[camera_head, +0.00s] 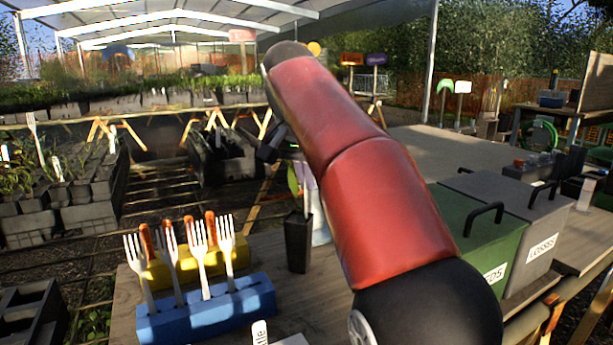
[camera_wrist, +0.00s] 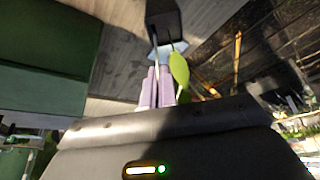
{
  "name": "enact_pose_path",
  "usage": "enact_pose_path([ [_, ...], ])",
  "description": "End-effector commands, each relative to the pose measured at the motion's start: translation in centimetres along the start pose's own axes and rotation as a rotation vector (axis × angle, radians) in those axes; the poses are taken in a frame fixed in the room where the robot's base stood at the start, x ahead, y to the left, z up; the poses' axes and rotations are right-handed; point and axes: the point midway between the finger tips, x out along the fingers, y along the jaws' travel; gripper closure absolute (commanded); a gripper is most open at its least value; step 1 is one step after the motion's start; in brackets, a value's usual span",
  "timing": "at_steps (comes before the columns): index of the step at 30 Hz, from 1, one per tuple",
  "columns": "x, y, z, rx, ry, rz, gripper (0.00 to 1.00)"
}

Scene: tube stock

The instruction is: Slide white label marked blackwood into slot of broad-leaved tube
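A dark square tube (camera_head: 299,243) stands upright on the bench, with a broad green leaf (camera_head: 293,180) rising from it. In the wrist view the tube (camera_wrist: 163,22) is at the top and the leaf (camera_wrist: 179,68) is right of my fingers. My gripper (camera_wrist: 157,85) has pale lilac fingers close together, apparently shut on a thin label (camera_wrist: 156,58) seen nearly edge-on. The label reaches toward the tube's mouth. Its writing is not readable, and whether its tip is in the slot cannot be told. My arm hides most of the gripper in the head view.
A blue block (camera_head: 207,309) holds several white forks, with a yellow block (camera_head: 196,263) behind it, left of the tube. A green bin (camera_head: 480,247) and a grey bin (camera_head: 535,225) stand to the right. A white label (camera_head: 260,333) shows at the front edge.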

Motion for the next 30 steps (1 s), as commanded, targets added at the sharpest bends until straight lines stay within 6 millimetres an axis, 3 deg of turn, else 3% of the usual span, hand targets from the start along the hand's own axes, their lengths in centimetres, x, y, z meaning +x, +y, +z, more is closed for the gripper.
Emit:
enact_pose_path([
  [30,4.0,0.0,1.6,0.000,0.000,0.000,1.00],
])
